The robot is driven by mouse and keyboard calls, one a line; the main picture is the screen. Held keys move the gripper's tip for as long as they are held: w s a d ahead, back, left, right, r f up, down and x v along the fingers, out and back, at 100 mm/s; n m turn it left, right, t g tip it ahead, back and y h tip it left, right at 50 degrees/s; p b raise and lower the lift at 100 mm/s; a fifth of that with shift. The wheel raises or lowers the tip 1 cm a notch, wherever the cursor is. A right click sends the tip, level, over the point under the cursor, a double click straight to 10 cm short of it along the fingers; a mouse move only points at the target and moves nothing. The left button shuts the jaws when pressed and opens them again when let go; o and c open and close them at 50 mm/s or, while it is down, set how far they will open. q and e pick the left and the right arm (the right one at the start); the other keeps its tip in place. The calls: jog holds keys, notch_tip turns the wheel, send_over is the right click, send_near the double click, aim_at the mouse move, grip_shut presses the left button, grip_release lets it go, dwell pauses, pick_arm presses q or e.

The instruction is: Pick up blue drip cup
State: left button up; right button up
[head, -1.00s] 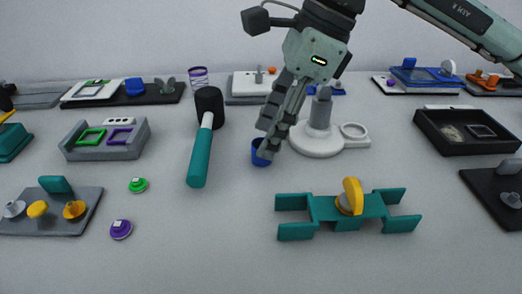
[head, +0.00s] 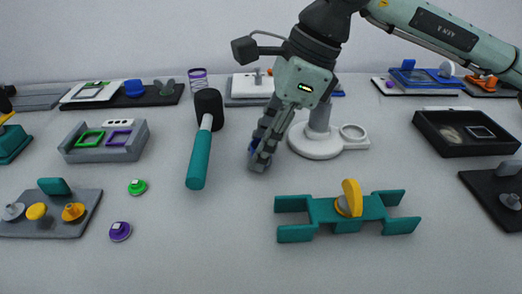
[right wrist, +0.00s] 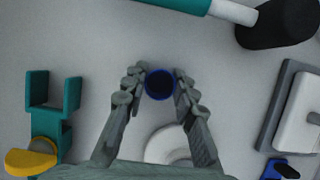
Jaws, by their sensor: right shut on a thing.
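The blue drip cup (right wrist: 148,86) is a small round open cup, seen from above in the right wrist view. It sits between the two grey fingers of my right gripper (right wrist: 160,90), which is shut on it. My left gripper is not in view.
A grey stand with a ring (head: 353,133) is right beside the gripper. A teal-handled mallet (head: 199,160) lies to the left. A teal bracket with a yellow knob (head: 325,212) is in front. The table between the mallet and bracket is clear.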

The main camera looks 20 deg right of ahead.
jog(key=shift+r, duration=0.55)
notch_tip(320, 180, up, 3)
jog(key=shift+w+f, duration=0.1)
jog(key=shift+f, duration=0.1)
jog(key=s+a+r, duration=0.1)
jog(key=a+r, duration=0.6)
jog(key=a, duration=0.4)
jog(key=shift+s+a+r, duration=0.15)
jog(key=shift+a, duration=0.2)
